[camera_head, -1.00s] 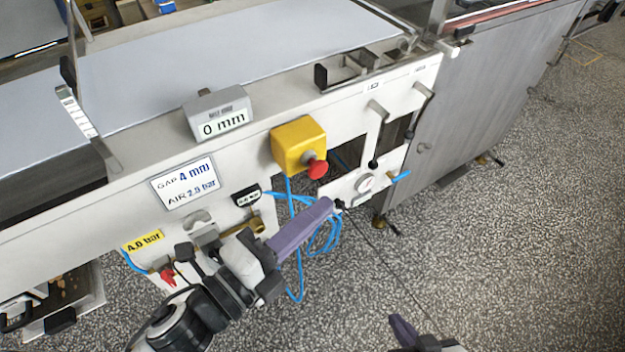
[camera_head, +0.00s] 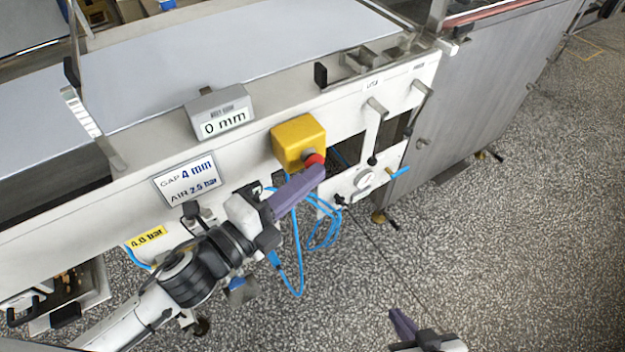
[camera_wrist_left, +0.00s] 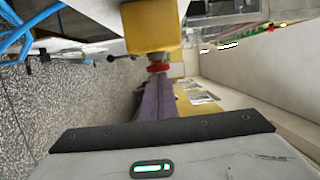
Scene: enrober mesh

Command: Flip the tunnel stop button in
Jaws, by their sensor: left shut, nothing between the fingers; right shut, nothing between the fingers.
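The tunnel stop button is a red mushroom button (camera_head: 314,160) on a yellow box (camera_head: 298,140) fixed to the machine's white side rail. My left gripper (camera_head: 318,172) is shut and empty, its purple fingertips right at the lower front of the red button and partly covering it. In the left wrist view the red button (camera_wrist_left: 158,67) shows under the yellow box (camera_wrist_left: 152,25), just beyond the tip of the purple fingers (camera_wrist_left: 157,88). I cannot tell whether they touch. My right gripper (camera_head: 400,322) is shut and empty, low over the floor at the bottom of the head view.
A grey 0 mm display (camera_head: 222,112) and a gap and air sign (camera_head: 187,180) sit left of the box. Blue hoses (camera_head: 297,240) hang below it. A gauge (camera_head: 364,181) and levers (camera_head: 377,130) are to the right. The speckled floor (camera_head: 500,240) is open.

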